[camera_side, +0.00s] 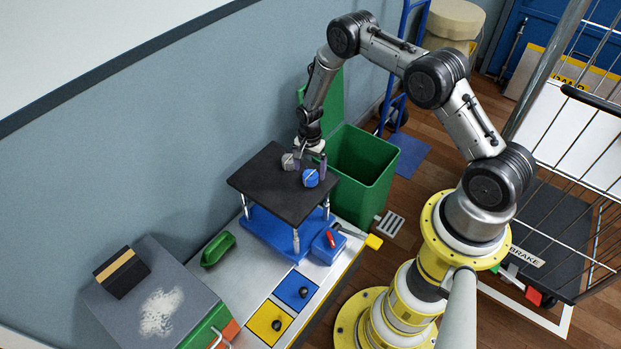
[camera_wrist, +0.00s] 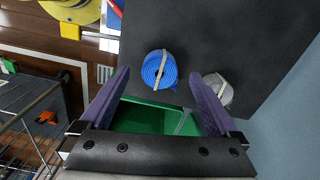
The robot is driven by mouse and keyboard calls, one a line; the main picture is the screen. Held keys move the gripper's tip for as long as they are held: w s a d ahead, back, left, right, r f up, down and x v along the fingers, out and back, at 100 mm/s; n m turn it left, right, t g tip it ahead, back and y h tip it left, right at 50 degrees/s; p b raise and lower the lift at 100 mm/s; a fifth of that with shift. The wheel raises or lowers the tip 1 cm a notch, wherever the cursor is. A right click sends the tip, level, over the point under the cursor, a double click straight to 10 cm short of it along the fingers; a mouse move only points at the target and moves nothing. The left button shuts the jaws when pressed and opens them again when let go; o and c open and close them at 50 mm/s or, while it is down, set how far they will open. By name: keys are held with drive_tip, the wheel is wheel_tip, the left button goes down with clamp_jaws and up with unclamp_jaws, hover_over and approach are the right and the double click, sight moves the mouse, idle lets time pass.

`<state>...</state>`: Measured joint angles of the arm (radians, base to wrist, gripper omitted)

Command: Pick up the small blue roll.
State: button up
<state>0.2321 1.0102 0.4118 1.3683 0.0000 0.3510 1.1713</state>
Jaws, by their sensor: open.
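The small blue roll (camera_side: 311,178) lies on a black platform (camera_side: 262,184), near its right edge, with a pale strap across it. In the wrist view the blue roll (camera_wrist: 157,73) shows between and just beyond the fingertips. My gripper (camera_side: 311,165) is open and empty, close to the blue roll at the platform's right corner. In the wrist view the two purple fingers of my gripper (camera_wrist: 158,80) stand apart. I cannot tell exactly how high the fingertips are above the platform.
A grey roll (camera_side: 288,161) with a strap lies close to the blue one; in the wrist view the grey roll (camera_wrist: 222,90) is beside the right finger. A green open bin (camera_side: 372,160) stands right behind the platform. The platform's left part is clear.

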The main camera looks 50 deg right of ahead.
sight(310, 176)
drive_tip(key=shift+d+f, duration=0.1)
drive_tip(key=shift+f, duration=1.9)
drive_tip(key=shift+c, duration=0.3)
drive_tip(key=c, duration=1.4)
drive_tip(key=shift+o, duration=0.2)
drive_tip(key=shift+r, duration=0.1)
